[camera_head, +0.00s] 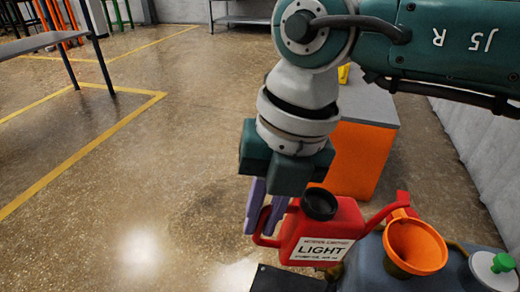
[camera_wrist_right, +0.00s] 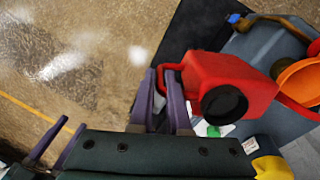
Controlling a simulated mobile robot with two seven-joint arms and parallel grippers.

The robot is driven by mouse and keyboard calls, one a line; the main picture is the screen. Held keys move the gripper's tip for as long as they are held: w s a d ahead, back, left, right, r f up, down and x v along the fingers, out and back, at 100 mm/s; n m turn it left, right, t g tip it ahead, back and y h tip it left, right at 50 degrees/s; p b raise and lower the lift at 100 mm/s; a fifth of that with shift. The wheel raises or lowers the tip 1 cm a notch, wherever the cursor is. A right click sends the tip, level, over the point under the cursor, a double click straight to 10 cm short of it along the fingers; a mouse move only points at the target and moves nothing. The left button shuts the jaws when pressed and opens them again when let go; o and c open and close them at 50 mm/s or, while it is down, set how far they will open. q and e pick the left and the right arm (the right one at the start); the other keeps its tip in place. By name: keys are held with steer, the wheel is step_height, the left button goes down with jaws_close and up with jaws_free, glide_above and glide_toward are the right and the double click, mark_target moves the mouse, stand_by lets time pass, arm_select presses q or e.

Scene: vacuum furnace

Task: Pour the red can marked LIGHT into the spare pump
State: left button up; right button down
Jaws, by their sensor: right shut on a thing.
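The red can marked LIGHT (camera_head: 322,236) is nearly upright, its black cap on top and its red spout pointing right. My right gripper (camera_head: 262,212) is shut on the can's handle at its left side; the can also shows in the right wrist view (camera_wrist_right: 222,80). The spout's end is at the rim of an orange funnel (camera_head: 417,247) on a blue-grey body (camera_head: 372,268), apparently the spare pump. I cannot tell whether the spout touches the funnel or liquid flows. My left gripper (camera_wrist_right: 57,143) shows only in the right wrist view, its fingers apart and empty.
A white round part with a green knob (camera_head: 494,270) is right of the funnel. A black flat surface (camera_head: 283,281) lies below the can. An orange cabinet with a grey top (camera_head: 362,155) stands behind.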

steer(key=shift+d+f, duration=0.2)
steer(key=shift+d, duration=0.9)
steer(key=shift+r+y+p, duration=0.6)
steer(key=shift+r+y, duration=0.1)
steer(key=shift+r, duration=0.15)
steer(key=shift+d+r+y, duration=0.1)
steer(key=shift+r+y, duration=0.3)
steer(key=shift+r, duration=0.15)
steer(key=shift+w+d+r+y, duration=0.1)
steer(key=shift+r+y, duration=0.2)
steer(key=shift+r, duration=0.25)
steer(key=shift+d+r+y, duration=0.25)
steer(key=shift+r+y, duration=0.35)
steer(key=shift+r, duration=0.25)
steer(key=shift+d+r+y, duration=0.3)
steer(key=shift+r+y, duration=0.2)
steer(key=shift+r, duration=0.25)
steer(key=shift+d+r+y+b, duration=0.25)
steer(key=shift+r+y+b, duration=0.1)
steer(key=shift+r, duration=0.15)
steer(key=shift+d+r+y+b, duration=0.25)
steer(key=shift+r+y, duration=0.1)
steer(key=shift+r, duration=0.15)
steer(key=shift+w+d+r+y, duration=0.1)
steer(key=shift+d+r+y, duration=0.45)
steer(key=shift+r, duration=0.2)
steer(key=shift+d+r+g+y+b, duration=0.3)
steer(key=shift+d+r+y+b, duration=0.2)
steer(key=shift+d+r+y, duration=0.25)
